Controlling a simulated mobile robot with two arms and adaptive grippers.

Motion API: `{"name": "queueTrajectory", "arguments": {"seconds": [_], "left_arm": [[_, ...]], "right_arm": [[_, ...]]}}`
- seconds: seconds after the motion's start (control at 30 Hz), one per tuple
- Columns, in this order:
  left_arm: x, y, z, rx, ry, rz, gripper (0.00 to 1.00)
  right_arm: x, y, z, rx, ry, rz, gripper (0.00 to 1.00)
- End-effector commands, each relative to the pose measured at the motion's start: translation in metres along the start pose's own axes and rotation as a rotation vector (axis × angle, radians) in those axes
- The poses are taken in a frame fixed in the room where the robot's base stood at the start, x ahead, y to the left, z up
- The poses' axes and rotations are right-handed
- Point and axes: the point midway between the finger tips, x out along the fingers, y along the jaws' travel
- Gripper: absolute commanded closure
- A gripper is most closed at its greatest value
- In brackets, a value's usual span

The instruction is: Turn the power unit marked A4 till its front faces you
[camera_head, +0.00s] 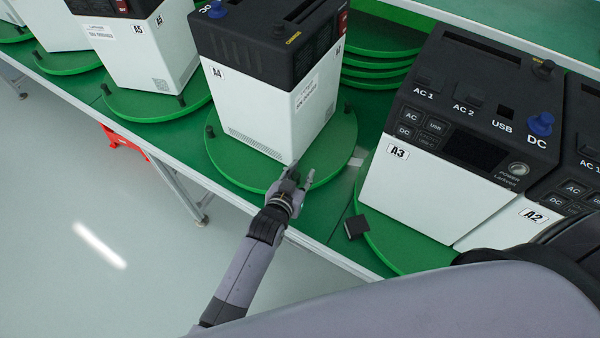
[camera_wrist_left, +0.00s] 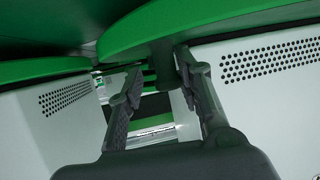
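The power unit A4 (camera_head: 250,105) is a white box with a black top. It stands on a round green turntable (camera_head: 235,170) with short dark pegs. Its near-left side shows the A4 tag and a vent; its right side shows a printed label. No control panel like A3's shows on these sides. My left gripper (camera_head: 297,181) is at the turntable's near rim, below the box's near corner. In the left wrist view its fingers (camera_wrist_left: 157,78) are apart, with a green disc edge close above. I cannot tell whether they touch it. My right gripper is out of view.
Unit A3 (camera_head: 425,195) stands to the right with its panel showing, beside A2 (camera_head: 510,225). A5 (camera_head: 150,55) stands to the left on another turntable. A small dark block (camera_head: 355,227) is near A3's turntable. The floor (camera_head: 110,210) in front is open.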

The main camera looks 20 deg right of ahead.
Motion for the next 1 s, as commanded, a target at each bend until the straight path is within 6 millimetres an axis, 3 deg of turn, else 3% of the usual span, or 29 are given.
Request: {"name": "queueTrajectory", "arguments": {"seconds": [0.3,0.47,1.0], "left_arm": [[-0.001,-0.002,0.002,0.001,-0.004,-0.003,0.64],[-0.011,-0.002,0.003,0.000,-0.004,-0.003,0.64],[-0.105,0.000,0.002,0.001,-0.002,-0.001,0.64]], "right_arm": [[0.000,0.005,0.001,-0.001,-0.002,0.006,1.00],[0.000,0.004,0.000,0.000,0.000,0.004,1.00],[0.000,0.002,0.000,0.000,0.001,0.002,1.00]]}}
